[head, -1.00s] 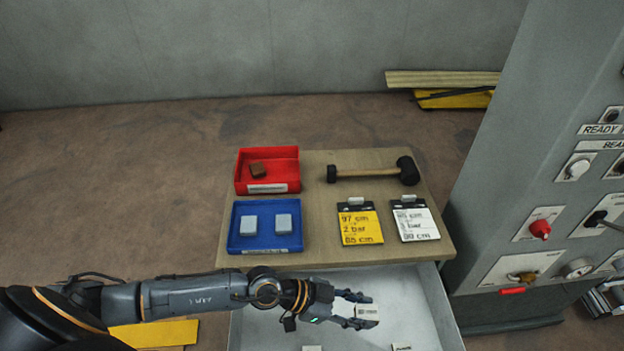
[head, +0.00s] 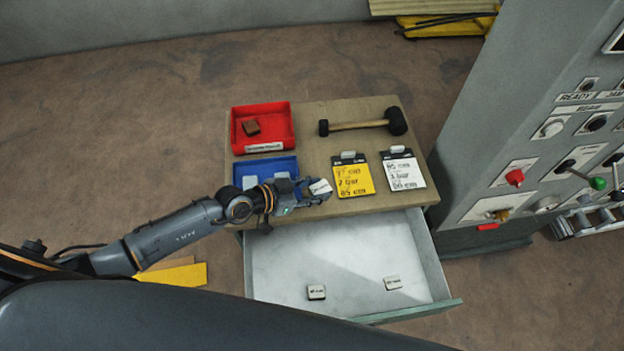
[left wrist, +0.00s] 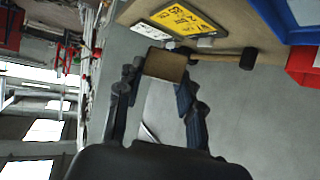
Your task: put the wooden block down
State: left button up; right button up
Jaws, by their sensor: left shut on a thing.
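My left gripper (head: 318,196) is shut on a small block (head: 320,187). The block shows a pale, labelled face in the head view and a tan, wood-like face in the left wrist view (left wrist: 165,65). In the head view it appears over the tabletop's front part, between the blue tray (head: 237,173) and the yellow card (head: 353,179). I cannot tell its exact height above the table. My fingers hide part of the block and the blue tray's front right corner. My right gripper is not in view.
A mallet (head: 365,125) and a white card (head: 404,172) lie to the right. The open drawer (head: 288,265) holds two small labelled blocks. A control cabinet (head: 480,150) stands right.

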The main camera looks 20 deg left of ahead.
pick_arm(q)
jog(key=w+f+b, duration=0.2)
jog(key=w+a+f+b, duration=0.1)
jog(key=w+f, duration=0.1)
jog(key=w+a+f+b, duration=0.1)
jog(key=w+f+b, duration=0.1)
jog(key=shift+w+a+f+b, duration=0.1)
jog(key=shift+a+f+b, duration=0.05)
jog(key=shift+f+b, duration=0.15)
jog(key=shift+w+a+f+b, duration=0.1)
jog(key=shift+w+f+b, duration=0.05)
jog(key=shift+w+b, duration=0.25)
jog(key=shift+w+f+b, duration=0.1)
jog(key=shift+f+b, duration=0.2)
jog(key=shift+b, duration=0.2)
notch_tip(320, 180, down, 3)
jog(key=b, duration=0.3)
jog(key=shift+w+a+r, duration=0.1)
